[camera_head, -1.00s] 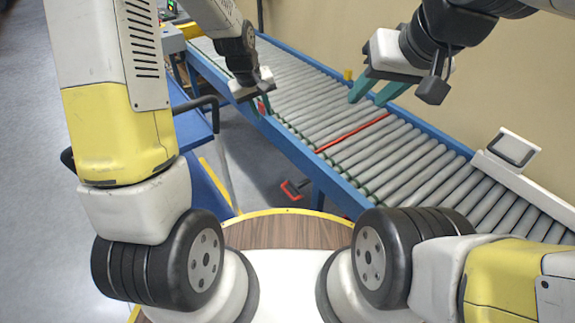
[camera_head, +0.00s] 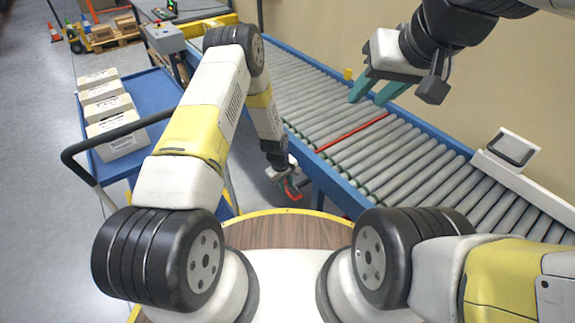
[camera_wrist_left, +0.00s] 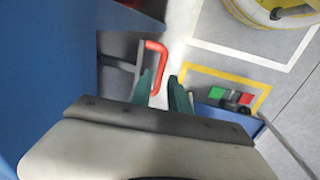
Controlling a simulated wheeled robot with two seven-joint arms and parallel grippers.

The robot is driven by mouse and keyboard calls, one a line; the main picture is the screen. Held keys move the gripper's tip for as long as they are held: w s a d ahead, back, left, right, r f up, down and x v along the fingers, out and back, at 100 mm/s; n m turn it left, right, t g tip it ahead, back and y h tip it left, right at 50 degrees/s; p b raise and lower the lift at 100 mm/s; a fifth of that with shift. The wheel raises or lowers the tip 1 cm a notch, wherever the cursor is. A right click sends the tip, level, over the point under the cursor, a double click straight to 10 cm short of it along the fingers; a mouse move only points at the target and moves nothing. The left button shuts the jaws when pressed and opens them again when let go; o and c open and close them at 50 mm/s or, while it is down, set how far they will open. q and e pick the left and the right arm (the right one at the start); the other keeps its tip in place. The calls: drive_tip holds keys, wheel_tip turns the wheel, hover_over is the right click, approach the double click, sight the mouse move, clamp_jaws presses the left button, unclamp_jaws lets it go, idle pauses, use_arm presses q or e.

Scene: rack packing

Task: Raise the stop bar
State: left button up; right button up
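The stop bar (camera_head: 352,132) is a thin red bar lying across the conveyor rollers, about level with them. A red U-shaped lever handle (camera_head: 293,190) sits low beside the conveyor's near side; it also shows in the left wrist view (camera_wrist_left: 158,50) on a grey arm. My left gripper (camera_head: 287,181) is down at this handle. In the left wrist view its green fingers (camera_wrist_left: 164,88) are apart, with the handle's red end between them, close to the left finger. My right gripper (camera_head: 378,95) is open and empty above the conveyor.
The roller conveyor (camera_head: 415,160) runs diagonally along the wall, with a blue side rail. A blue cart (camera_head: 160,90) with several boxes (camera_head: 117,135) and a black push handle (camera_head: 80,150) stands at left. A white-framed screen unit (camera_head: 512,148) is at right.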

sight(288, 192)
use_arm(q)
drive_tip(key=shift+w+d+f, duration=0.1)
drive_tip(key=shift+d+f, duration=0.05)
drive_tip(key=shift+f, duration=0.7)
drive_tip(key=shift+w+d+f, duration=0.1)
drive_tip(key=shift+f, duration=0.7)
drive_tip(key=shift+c, duration=0.4)
clamp_jaws()
